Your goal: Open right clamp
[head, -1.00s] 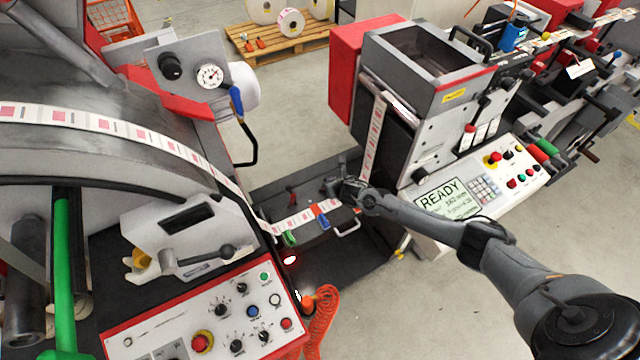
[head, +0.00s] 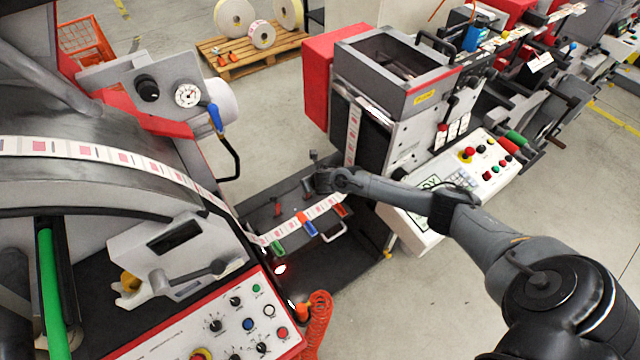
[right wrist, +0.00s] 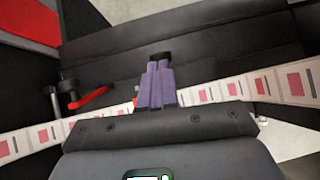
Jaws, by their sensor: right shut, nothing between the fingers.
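My right gripper (head: 322,181) is above the dark web table between the two machine units. In the right wrist view its purple fingers (right wrist: 157,84) are together and hold nothing. A clamp with a red lever (right wrist: 90,98) and a black post (right wrist: 67,92) stands left of the fingers in that view, apart from them. In the head view a small red lever (head: 277,208) shows on the table, left of the gripper. Which is the right clamp, I cannot tell surely. My left gripper is out of view.
The printed label web (head: 325,207) crosses the table in front of my right gripper. Blue (head: 310,228) and green (head: 278,248) parts lie along it. A wire handle (head: 333,233) stands at the front edge. The grey printer unit (head: 400,75) rises at the right.

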